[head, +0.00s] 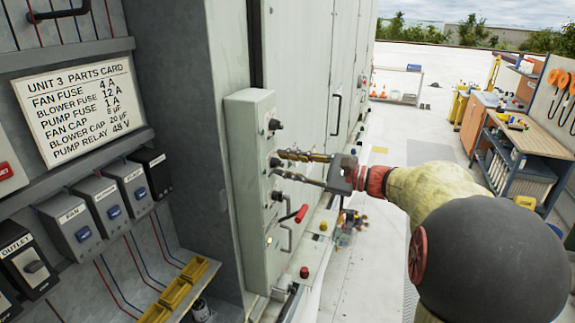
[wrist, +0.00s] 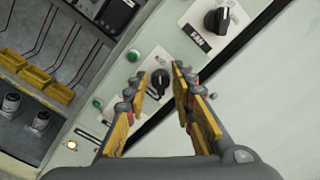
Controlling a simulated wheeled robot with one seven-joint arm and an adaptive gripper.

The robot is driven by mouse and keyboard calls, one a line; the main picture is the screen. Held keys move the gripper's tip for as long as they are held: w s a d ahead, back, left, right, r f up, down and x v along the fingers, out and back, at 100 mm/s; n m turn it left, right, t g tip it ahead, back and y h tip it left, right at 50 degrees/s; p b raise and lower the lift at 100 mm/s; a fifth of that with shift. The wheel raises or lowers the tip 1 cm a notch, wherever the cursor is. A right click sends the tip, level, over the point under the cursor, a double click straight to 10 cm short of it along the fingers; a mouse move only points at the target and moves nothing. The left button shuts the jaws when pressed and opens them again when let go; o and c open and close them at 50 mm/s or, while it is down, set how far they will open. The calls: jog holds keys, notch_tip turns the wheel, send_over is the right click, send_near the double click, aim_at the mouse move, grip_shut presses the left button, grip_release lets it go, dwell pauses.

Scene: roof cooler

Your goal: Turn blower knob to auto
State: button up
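A pale green control box (head: 245,115) on the cooler cabinet carries a column of black knobs: an upper one (head: 275,125), a middle one (head: 275,162) and a lower one (head: 277,196). My gripper (head: 278,164) is open, its fingers reaching left to the middle knob. In the wrist view a black knob (wrist: 160,83) with a pale pointer line shows between the open fingertips (wrist: 160,74), one on each side. I cannot tell whether they touch it. No auto marking is legible.
Below the knobs are a red-tipped lever (head: 300,214) and a lit lamp (head: 269,240). Left stands an open bay with a parts card (head: 83,110), switch boxes (head: 107,203) and yellow bins (head: 175,293). A workbench (head: 520,150) is at the right. The roof between is mostly clear.

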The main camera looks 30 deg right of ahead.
jog(key=shift+o, duration=0.4)
jog(key=v, duration=1.2)
jog(key=shift+w+d, duration=0.1)
